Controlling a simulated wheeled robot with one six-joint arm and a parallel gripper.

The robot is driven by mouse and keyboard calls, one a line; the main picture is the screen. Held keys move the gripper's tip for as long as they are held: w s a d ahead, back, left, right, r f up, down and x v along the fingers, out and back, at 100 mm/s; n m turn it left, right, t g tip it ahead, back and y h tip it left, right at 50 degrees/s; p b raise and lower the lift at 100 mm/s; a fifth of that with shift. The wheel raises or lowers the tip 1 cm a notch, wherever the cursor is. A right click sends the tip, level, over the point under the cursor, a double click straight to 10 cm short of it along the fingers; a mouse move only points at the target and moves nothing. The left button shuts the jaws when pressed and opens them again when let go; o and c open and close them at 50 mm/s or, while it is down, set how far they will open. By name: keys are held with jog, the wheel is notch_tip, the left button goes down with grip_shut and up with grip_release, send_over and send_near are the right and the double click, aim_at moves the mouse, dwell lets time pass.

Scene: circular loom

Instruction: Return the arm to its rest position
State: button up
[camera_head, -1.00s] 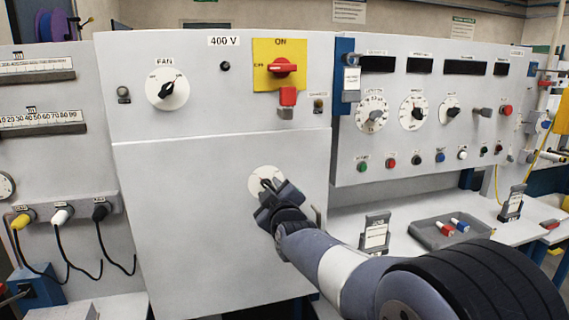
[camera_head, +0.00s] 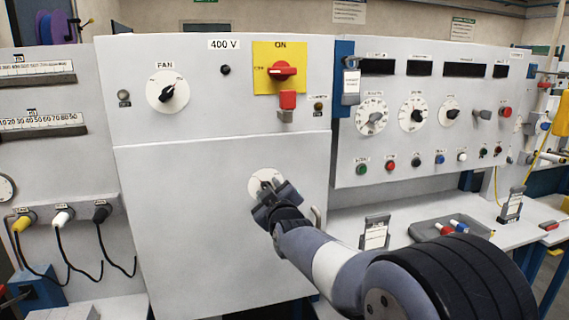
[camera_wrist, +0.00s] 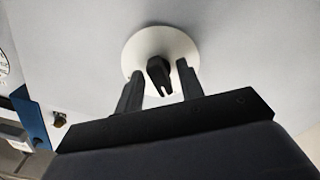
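My gripper (camera_head: 273,190) is at the white round dial (camera_head: 256,180) on the lower grey panel door, with my arm stretched out from the lower right. In the wrist view, the two dark fingers of my gripper (camera_wrist: 160,70) stand apart, one on each side of the black knob (camera_wrist: 158,77) on the white dial plate (camera_wrist: 150,42). Gaps show between the knob and both fingers. Nothing is seen held. In the head view, my gripper hides part of the dial and knob.
A metal handle (camera_head: 318,217) is at the door's right edge, close to my arm. A shelf at right bears a grey tray (camera_head: 425,232) and a label stand (camera_head: 375,235). Plugged cables (camera_head: 98,238) hang at left. The upper panel carries a red switch (camera_head: 283,70) and a FAN dial (camera_head: 167,91).

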jog(key=s+m+p, duration=0.1)
jog(key=m+p, duration=0.1)
jog(key=m, duration=0.1)
jog(key=s+m+p, duration=0.2)
jog(key=m, duration=0.2)
jog(key=s+d+m+p, duration=0.1)
jog(key=m+p, duration=0.1)
jog(key=m, duration=0.2)
jog(key=shift+s+d, duration=0.1)
jog(key=shift+s, duration=0.15)
dwell(1.4)
dwell(0.4)
